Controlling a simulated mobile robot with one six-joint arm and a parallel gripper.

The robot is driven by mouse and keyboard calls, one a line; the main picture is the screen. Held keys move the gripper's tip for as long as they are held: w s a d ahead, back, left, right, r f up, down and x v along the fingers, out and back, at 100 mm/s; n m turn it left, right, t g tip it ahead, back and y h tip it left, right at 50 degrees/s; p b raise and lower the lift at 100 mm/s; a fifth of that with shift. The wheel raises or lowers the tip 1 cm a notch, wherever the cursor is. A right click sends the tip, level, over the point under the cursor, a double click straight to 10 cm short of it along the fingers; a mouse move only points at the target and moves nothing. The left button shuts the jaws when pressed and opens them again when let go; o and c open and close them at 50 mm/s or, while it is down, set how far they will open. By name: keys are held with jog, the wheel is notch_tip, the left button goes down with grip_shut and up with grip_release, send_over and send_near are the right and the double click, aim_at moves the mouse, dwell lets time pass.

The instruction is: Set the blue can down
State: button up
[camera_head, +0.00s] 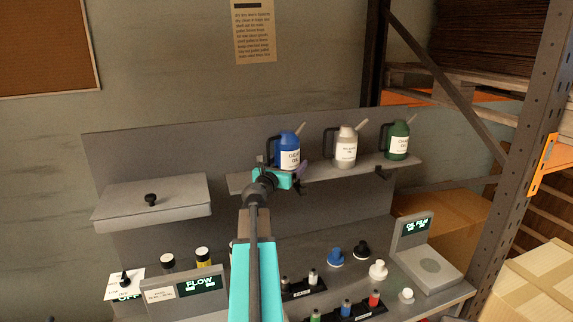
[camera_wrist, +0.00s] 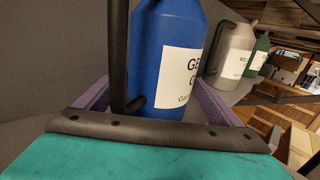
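The blue can (camera_head: 288,149) stands upright at the left part of the wall shelf, with a white label and a black handle on its left. Whether its base touches the shelf or is slightly above it is unclear. My gripper (camera_head: 298,172) is low at the can's front. In the wrist view, its purple fingers (camera_wrist: 152,98) lie on either side of the blue can (camera_wrist: 160,60), the handle passing in front of the left finger. I cannot tell whether the fingers press on the can. The fingertips are hidden.
A beige can (camera_head: 346,147) and a green can (camera_head: 397,140) stand farther right on the shelf (camera_head: 370,169). Below, the bench holds bottles, caps and a scale-like device (camera_head: 428,262).

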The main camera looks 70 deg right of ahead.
dwell(0.3)
jog(key=shift+r+p, duration=0.55)
jog(key=shift+r, duration=0.2)
jog(key=a+b, duration=0.1)
jog(key=a, duration=0.2)
jog(key=a+b, duration=0.1)
jog(key=a, duration=0.5)
jog(key=shift+w+a+f+b, duration=0.15)
jog(key=shift+f+b, duration=0.1)
jog(key=shift+b, duration=0.15)
jog(key=shift+w+a+b, duration=0.1)
jog(key=shift+a+b, duration=1.25)
jog(key=shift+b, duration=0.5)
